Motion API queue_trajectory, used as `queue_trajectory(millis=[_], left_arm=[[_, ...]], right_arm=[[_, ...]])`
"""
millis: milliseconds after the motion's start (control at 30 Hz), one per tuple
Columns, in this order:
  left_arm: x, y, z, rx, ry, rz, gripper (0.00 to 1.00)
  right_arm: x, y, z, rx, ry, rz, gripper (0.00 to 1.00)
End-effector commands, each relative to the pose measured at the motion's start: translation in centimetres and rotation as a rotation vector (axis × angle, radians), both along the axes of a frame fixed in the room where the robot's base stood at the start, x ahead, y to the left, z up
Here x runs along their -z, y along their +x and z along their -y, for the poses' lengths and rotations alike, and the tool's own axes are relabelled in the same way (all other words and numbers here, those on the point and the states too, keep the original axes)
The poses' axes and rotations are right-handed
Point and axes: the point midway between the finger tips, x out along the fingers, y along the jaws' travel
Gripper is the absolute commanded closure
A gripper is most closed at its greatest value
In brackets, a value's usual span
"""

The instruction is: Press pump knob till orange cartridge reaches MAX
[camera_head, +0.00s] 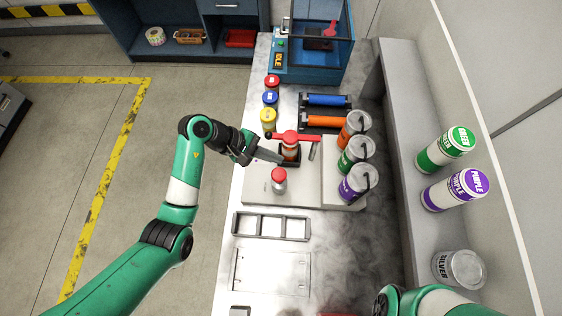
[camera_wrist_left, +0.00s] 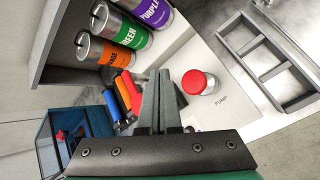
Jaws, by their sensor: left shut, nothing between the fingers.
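The pump has a red round knob (camera_head: 278,175) on a clear body and stands on a light grey plate. In the left wrist view the knob (camera_wrist_left: 194,82) sits right of my fingers, above the printed word PUMP. My right gripper is out of view.
Orange (camera_head: 353,124), green (camera_head: 355,153) and purple (camera_head: 358,182) cans stand right of the pump. Red, blue and yellow jars (camera_head: 269,118) line the table's left side. Blue and orange rollers (camera_head: 327,100) lie behind. An empty grey frame (camera_head: 270,226) lies in front.

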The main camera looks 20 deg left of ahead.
Motion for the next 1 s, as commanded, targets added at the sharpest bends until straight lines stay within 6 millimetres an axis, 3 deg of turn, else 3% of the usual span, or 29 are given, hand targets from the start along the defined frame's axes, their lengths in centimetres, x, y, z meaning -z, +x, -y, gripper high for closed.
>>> queue_trajectory(millis=[33,67,533,1000], left_arm=[[-1.4,-0.1,0.0,0.001,0.000,-0.004,1.00],[-1.4,-0.1,0.0,0.001,0.000,-0.003,1.00],[-0.3,-0.1,0.0,0.001,0.001,-0.002,1.00],[5.9,-0.1,0.0,0.000,0.001,-0.002,1.00]], right_arm=[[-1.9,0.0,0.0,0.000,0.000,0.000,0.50],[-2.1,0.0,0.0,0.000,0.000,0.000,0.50],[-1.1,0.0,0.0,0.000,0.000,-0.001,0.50],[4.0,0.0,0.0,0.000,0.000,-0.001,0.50]])
